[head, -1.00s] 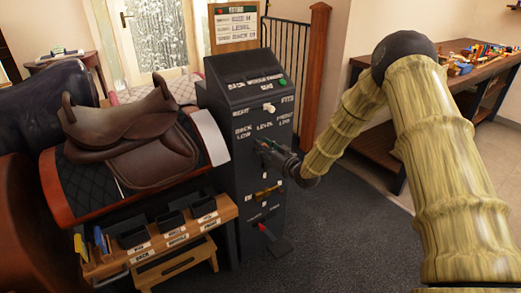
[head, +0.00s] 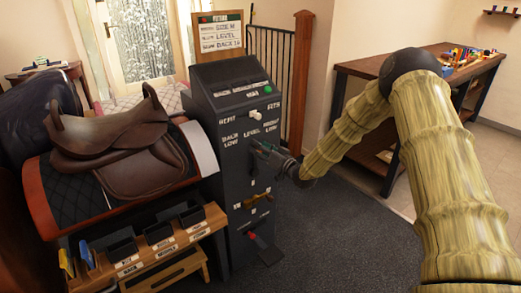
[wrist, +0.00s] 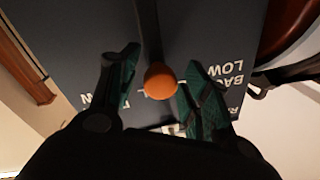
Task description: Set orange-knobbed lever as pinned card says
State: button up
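The orange knob (wrist: 160,82) sits at the end of a dark lever bar (wrist: 148,30) in the wrist view. My gripper (wrist: 161,60) is open, with one green-padded finger on each side of the knob. The knob looks closer to the right finger; I cannot tell if they touch. In the head view my gripper (head: 262,150) is at the dark cabinet's front (head: 232,165), by the row labelled BACK LOW, LEVEL, FRONT LOW, and hides the knob. The pinned card (head: 221,36) shows SIZE M, LEVEL and a third line starting BACK, its end unclear.
A white knob (head: 254,116) is above my gripper, and a brass handle (head: 257,199) and red lever (head: 252,236) are below it. A brown saddle (head: 125,140) stands left. Labelled bins (head: 158,233) are in front. A workbench (head: 400,62) is right.

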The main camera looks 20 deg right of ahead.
jog(key=v, duration=1.2)
dwell(0.5)
jog(key=s+a+f+m+g+h+p, duration=0.1)
jog(key=s+a+f+g+h+p, duration=0.25)
jog(key=s+f, duration=0.7)
jog(key=s+a+f+g+h+p, duration=0.1)
jog(key=s+a+f+g+p, duration=0.35)
jog(key=s+f, duration=0.6)
jog(key=s+g+h+p, duration=0.1)
jog(key=s+g, duration=0.3)
jog(key=s, duration=1.2)
jog(key=s+a+g+h+p, duration=0.1)
jog(key=s+g, duration=0.3)
jog(key=s, duration=1.2)
jog(key=shift+a+f+n+g+h+p, duration=0.35)
jog(key=shift+f+h+p, duration=0.2)
jog(key=shift+h, duration=0.3)
